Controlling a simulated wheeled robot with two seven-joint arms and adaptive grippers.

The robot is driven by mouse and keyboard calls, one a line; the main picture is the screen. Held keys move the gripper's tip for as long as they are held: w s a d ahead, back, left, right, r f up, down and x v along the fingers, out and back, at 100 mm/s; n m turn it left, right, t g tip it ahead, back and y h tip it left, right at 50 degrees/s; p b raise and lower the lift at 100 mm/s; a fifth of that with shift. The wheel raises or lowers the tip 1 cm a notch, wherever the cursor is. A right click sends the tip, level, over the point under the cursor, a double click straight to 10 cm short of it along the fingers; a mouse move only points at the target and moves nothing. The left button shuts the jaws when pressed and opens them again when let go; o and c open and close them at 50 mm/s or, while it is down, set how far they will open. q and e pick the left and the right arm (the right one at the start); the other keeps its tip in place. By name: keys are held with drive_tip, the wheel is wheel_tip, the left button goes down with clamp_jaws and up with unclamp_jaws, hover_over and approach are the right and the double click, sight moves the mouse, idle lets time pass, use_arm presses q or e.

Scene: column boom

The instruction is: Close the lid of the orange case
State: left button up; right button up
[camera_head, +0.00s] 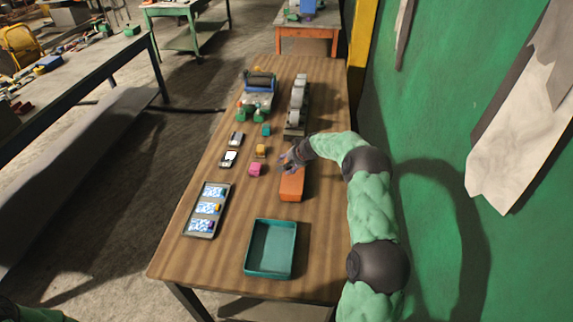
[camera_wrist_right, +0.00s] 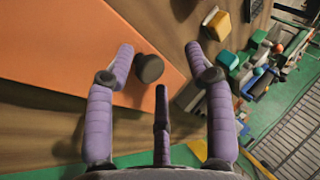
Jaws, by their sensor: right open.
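The orange case (camera_head: 291,187) lies on the wooden table near its right edge. In the head view I cannot tell how far its lid is open. My right gripper (camera_head: 288,160) is at the far end of the case and hides part of it. In the right wrist view the gripper (camera_wrist_right: 159,50) is open, with a dark round knob (camera_wrist_right: 149,68) between its fingers, at the edge of a broad orange surface (camera_wrist_right: 80,40). Whether the fingers touch the knob is unclear. My left gripper is not in view.
A teal tray (camera_head: 269,274) stands at the table's near end. A panel with several small screens (camera_head: 207,209) lies to the left. Pink (camera_head: 255,169) and yellow (camera_head: 261,150) blocks sit left of the gripper. A green wall (camera_head: 430,110) runs close along the right.

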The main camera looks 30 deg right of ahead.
drive_tip(key=a+v, duration=0.1)
drive_tip(key=v, duration=1)
drive_tip(key=shift+d, duration=0.35)
